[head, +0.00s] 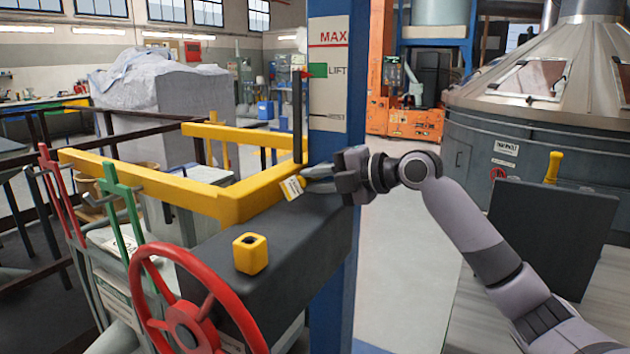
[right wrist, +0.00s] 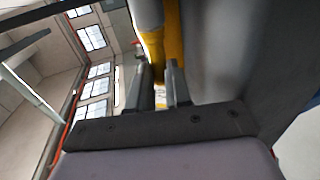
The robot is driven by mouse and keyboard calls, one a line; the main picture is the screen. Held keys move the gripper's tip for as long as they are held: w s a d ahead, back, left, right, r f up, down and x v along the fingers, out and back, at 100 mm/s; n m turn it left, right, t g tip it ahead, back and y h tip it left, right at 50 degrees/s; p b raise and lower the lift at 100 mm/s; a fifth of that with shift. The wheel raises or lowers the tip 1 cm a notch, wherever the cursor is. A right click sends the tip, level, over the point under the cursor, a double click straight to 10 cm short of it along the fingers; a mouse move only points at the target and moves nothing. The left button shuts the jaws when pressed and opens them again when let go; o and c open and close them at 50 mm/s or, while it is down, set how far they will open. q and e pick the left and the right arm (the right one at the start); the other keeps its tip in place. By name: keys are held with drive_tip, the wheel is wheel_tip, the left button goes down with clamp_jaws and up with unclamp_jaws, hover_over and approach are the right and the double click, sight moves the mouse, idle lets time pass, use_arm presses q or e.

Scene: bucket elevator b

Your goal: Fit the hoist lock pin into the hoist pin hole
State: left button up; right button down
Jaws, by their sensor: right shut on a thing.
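My right gripper (head: 312,180) reaches in from the right, above the dark housing and beside the blue post. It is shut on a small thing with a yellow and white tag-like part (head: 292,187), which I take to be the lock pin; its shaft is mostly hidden. In the right wrist view, a yellow and pale piece (right wrist: 160,97) shows between the two fingers (right wrist: 162,85). A yellow block with a dark round opening on top, apparently the hoist pin hole (head: 250,254), sits on the dark housing, lower left of the gripper and apart from it. My left gripper is out of view.
A yellow rail frame (head: 235,207) runs close beside my right gripper. The blue post (head: 328,275) stands behind it. A red handwheel (head: 195,305) and red and green levers (head: 122,215) are at the lower left. The dark housing top (head: 300,235) is otherwise clear.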

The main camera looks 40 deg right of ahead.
drive_tip(key=shift+d+r, duration=0.1)
drive_tip(key=shift+d, duration=0.1)
drive_tip(key=c, duration=1)
unclamp_jaws()
drive_tip(key=shift+w, duration=0.1)
drive_tip(key=shift+b+v, duration=1.2)
drive_tip(key=shift+v, duration=2.45)
